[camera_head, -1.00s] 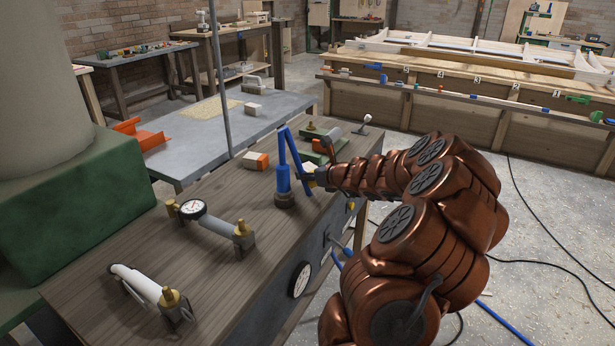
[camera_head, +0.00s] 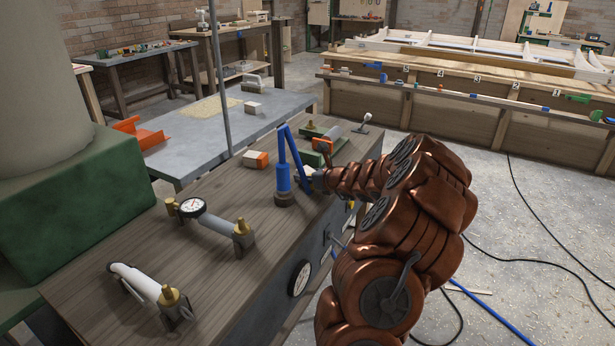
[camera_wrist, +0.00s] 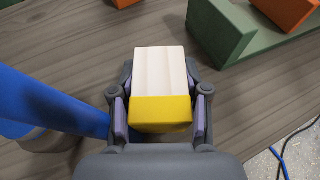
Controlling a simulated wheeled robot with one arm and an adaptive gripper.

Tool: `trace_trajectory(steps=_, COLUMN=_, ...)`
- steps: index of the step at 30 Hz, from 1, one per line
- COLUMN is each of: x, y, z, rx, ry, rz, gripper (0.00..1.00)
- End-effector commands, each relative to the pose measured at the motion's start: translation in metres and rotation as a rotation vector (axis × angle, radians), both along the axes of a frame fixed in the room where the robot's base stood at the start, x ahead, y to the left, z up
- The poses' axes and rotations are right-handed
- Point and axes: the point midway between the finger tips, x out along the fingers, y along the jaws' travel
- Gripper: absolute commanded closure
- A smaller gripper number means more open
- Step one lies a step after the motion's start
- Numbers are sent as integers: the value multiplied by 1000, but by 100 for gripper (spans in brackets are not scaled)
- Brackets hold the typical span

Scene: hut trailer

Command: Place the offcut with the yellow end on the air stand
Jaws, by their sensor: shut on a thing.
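The offcut with the yellow end (camera_wrist: 160,90) is a pale wood block in the wrist view. Its yellow end is nearest the palm. My gripper (camera_wrist: 158,116) is shut on it, one finger on each side. In the head view, my gripper (camera_head: 306,178) is just right of a blue upright tool, which partly hides it and the offcut. Both are over the dark wooden top of a bench with gauges and fittings (camera_head: 110,245), seemingly the air stand. I cannot tell whether the offcut touches the top.
The blue tool (camera_head: 283,178) stands close left of my gripper. An offcut with an orange end (camera_head: 255,159) lies farther left. A green-based fitting with an orange part (camera_head: 322,147) is just behind. Gauge fittings (camera_head: 215,220) stand at the front. Bare wood lies between them.

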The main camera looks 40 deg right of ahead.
Motion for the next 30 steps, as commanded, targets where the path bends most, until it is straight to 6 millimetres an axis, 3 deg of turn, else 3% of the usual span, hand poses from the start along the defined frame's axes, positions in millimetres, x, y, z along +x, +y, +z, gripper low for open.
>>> trace_trajectory(steps=4, x=0, y=0, z=-4, rx=0, ry=0, rz=1, gripper=89)
trace_trajectory(steps=5, x=0, y=0, z=-3, rx=-1, ry=0, rz=1, gripper=52)
trace_trajectory(steps=12, x=0, y=0, z=-3, rx=0, ry=1, rz=1, gripper=29)
trace_trajectory(steps=24, x=-1, y=0, z=1, rx=1, ry=0, rz=-1, gripper=29)
trace_trajectory(steps=30, x=-26, y=3, z=11, rx=2, ry=0, rz=-1, gripper=29)
